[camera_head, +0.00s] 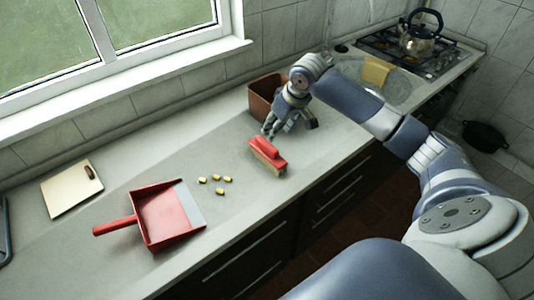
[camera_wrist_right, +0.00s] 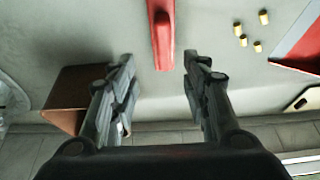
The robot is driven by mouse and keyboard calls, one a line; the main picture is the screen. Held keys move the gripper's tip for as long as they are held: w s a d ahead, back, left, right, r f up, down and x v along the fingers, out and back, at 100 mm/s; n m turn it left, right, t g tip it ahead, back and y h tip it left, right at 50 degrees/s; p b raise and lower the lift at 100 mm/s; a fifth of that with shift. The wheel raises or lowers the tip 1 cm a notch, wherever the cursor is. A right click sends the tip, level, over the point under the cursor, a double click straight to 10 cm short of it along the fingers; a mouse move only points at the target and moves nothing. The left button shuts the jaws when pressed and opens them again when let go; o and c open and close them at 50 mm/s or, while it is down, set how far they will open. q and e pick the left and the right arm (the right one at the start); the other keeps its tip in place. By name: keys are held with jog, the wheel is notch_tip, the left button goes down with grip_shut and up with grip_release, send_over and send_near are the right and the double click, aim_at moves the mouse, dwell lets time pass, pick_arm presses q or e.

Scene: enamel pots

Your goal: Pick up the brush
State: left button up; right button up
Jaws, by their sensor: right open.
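The brush (camera_head: 267,157) has a red handle and back with tan bristles. It lies on the grey counter, bristles down, near the front edge in the head view. My right gripper (camera_head: 290,126) is above the counter, just beyond the brush and apart from it. In the right wrist view the brush's red handle (camera_wrist_right: 162,35) shows at the top, ahead of and between the two spread fingers of my right gripper (camera_wrist_right: 158,72). The gripper is open and empty. My left gripper is not in view.
A red dustpan (camera_head: 165,213) lies left of the brush, with several small yellow pieces (camera_head: 219,179) between them. A brown bin (camera_head: 264,97) stands close behind my right gripper. A cutting board (camera_head: 72,190) lies far left. A stove with a kettle (camera_head: 420,40) is at the back right.

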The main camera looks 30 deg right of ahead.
send_over(268, 145)
jog(key=s, duration=0.1)
jog(key=f, duration=0.4)
jog(key=shift+s+d+f+p, duration=0.2)
jog(key=shift+d+p, duration=0.15)
jog(key=shift+d, duration=0.05)
jog(key=x, duration=0.1)
jog(key=p+x, duration=0.1)
jog(key=x, duration=0.1)
jog(key=p+x, duration=0.1)
jog(key=shift+s+a+f, duration=0.1)
jog(key=shift+a+f, duration=0.2)
jog(key=shift+f, duration=0.35)
jog(key=shift+f, duration=0.25)
jog(key=c, duration=0.8)
